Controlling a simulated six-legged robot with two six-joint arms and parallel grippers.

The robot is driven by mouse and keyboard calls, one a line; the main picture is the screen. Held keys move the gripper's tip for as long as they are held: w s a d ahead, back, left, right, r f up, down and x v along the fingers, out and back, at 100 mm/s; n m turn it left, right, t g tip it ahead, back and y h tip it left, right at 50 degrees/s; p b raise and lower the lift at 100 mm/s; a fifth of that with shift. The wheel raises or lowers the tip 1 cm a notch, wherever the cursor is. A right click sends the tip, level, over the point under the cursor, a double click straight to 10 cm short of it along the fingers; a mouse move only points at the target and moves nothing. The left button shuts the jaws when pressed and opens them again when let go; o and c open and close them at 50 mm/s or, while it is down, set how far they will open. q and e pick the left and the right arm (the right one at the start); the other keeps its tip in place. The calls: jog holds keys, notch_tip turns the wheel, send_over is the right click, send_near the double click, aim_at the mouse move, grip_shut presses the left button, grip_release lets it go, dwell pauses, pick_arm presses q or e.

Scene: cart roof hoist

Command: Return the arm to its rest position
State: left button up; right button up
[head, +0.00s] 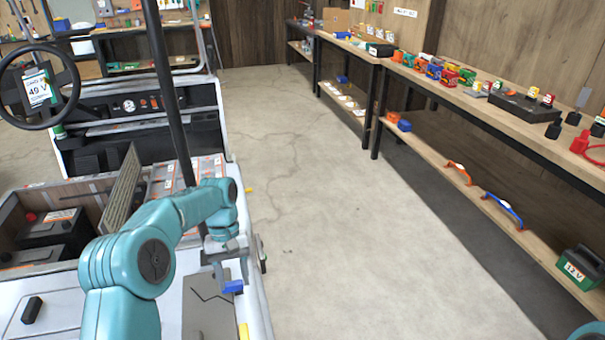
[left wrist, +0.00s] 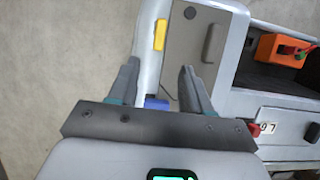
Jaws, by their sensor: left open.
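My left arm (head: 150,255) reaches over the white cart (head: 258,318) from the lower left. My left gripper (head: 228,276) hangs above the cart's side edge, near a grey panel (head: 205,312). In the left wrist view the left gripper (left wrist: 162,78) has its two fingers spread apart, with nothing clamped between them. A small blue block (head: 233,287) shows close to the fingertips. It also shows low between the fingers in the left wrist view (left wrist: 157,103), partly hidden by the gripper body. I cannot tell whether a finger touches it. My right gripper is out of view.
A dark post (head: 168,90) rises from the cart beside my arm. An open battery bay (head: 48,238) lies left of the arm. A yellow piece (head: 243,331) sits on the cart edge. A long workbench (head: 470,97) runs along the right. The concrete floor (head: 320,220) between is clear.

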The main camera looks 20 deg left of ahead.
pick_arm(q)
jog(key=s+d+f+m+t+h+p, duration=0.1)
jog(key=s+d+f, duration=0.3)
jog(key=d+f, duration=0.3)
jog(key=s+d+f+m+t+h+p, duration=0.1)
jog(key=s+d+f+m, duration=0.1)
jog(key=s+d+f, duration=0.45)
jog(key=s+d+f+t, duration=0.1)
jog(key=s+d+f, duration=0.1)
jog(key=s, duration=0.4)
jog(key=s+d+f+m+t+p, duration=0.1)
jog(key=s+d+f, duration=0.1)
jog(key=s, duration=0.3)
jog(key=shift+s+d, duration=0.15)
jog(key=shift+s, duration=0.25)
jog(key=shift+d, duration=0.1)
